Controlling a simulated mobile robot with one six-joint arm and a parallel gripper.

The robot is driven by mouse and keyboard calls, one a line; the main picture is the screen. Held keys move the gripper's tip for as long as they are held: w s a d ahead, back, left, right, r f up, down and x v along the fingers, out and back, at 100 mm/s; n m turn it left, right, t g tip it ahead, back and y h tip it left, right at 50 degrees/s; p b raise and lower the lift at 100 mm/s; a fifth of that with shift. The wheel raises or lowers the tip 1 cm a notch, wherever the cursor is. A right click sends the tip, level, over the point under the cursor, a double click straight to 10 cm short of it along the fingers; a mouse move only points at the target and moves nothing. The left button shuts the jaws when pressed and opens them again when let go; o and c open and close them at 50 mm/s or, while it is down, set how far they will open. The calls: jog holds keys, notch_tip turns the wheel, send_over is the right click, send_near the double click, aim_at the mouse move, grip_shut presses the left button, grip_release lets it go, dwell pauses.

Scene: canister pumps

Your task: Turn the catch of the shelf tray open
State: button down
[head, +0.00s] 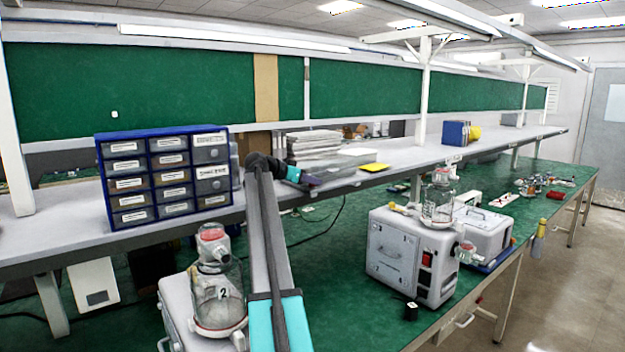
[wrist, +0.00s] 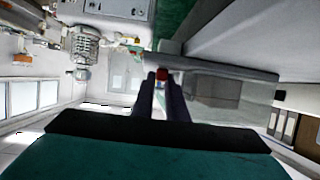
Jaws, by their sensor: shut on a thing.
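The shelf tray is a clear, see-through box (head: 345,163) at the front edge of the shelf, just right of my gripper (head: 310,181). In the wrist view the tray (wrist: 248,94) lies to the right of my fingers, with grey contents behind its clear wall. In the head view the catch is too small to make out.
A blue drawer cabinet (head: 165,178) stands on the shelf at left. A stack of papers (head: 313,146) lies behind the tray, and a yellow item (head: 375,168) lies to its right. Canister pumps (head: 412,255) stand on the green bench below.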

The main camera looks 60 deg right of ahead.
jog(key=shift+m+g+p, duration=0.4)
jog(key=shift+p, duration=0.1)
jog(key=c, duration=1.8)
grip_release()
jog(key=shift+d, duration=0.1)
jog(key=shift+o, duration=0.2)
jog(key=shift+f+n+t+b, duration=0.15)
jog(key=shift+n+t+b, duration=0.2)
jog(key=shift+b, duration=0.35)
jog(key=shift+t+b, duration=0.25)
jog(key=shift+b, duration=0.05)
